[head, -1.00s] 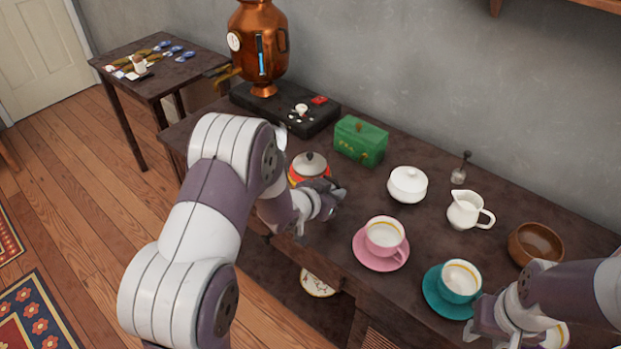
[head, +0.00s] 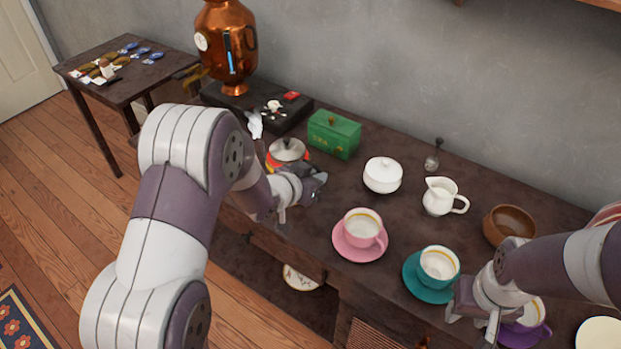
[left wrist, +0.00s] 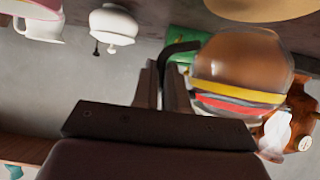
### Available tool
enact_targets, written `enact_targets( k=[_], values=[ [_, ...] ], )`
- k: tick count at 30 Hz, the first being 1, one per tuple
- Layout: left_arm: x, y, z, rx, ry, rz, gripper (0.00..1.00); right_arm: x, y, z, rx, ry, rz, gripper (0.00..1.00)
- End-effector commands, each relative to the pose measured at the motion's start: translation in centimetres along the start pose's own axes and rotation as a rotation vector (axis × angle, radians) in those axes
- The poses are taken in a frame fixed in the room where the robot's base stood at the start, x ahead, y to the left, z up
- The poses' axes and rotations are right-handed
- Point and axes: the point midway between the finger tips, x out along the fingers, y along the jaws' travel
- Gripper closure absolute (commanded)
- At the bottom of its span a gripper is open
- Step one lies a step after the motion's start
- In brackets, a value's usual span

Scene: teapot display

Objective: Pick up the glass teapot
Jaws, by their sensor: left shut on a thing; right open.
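The glass teapot (head: 287,150) has a grey lid and red-orange stripes, and stands toward the left of the dark table; my left arm partly hides its lower body. In the left wrist view its rounded, see-through body (left wrist: 238,65) shows yellow and red bands and a dark handle (left wrist: 180,48). My left gripper (head: 315,183) is beside the teapot, shut on the handle; its fingers (left wrist: 165,80) show at the handle in the wrist view. I cannot tell whether the teapot touches the table. My right gripper (head: 470,315) is open near the purple cup, at the front edge.
Around the teapot are a green tea box (head: 334,135), a white sugar bowl (head: 383,176) and a copper samovar (head: 225,45). A pink cup (head: 362,226), teal cup (head: 438,265), white creamer (head: 440,196), wooden bowl (head: 508,224) and purple cup (head: 530,315) stand further right.

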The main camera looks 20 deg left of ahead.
Motion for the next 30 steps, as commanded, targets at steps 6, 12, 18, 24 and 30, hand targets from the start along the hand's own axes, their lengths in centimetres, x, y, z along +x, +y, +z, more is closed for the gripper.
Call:
enact_targets(
  k=[6,12,18,24,30],
  values=[
    [-1.4,2.6,-1.4,0.005,0.009,0.003,1.00,-0.1,0.0,0.0,0.000,0.000,0.000,0.57],
    [-2.8,5.1,-2.5,0.005,0.010,0.003,1.00,-0.1,0.0,0.0,0.000,0.000,0.000,0.57],
    [-3.9,7.1,-3.2,0.004,0.009,0.002,1.00,-0.1,0.0,0.0,0.000,0.000,0.000,0.57],
    [-4.7,8.5,-3.8,0.003,0.009,0.001,1.00,-0.1,0.0,0.0,0.000,0.000,0.000,0.57],
    [-5.1,9.3,-4.1,0.004,0.009,0.001,1.00,-0.1,0.0,0.0,0.000,0.000,0.000,0.57]
  ],
)
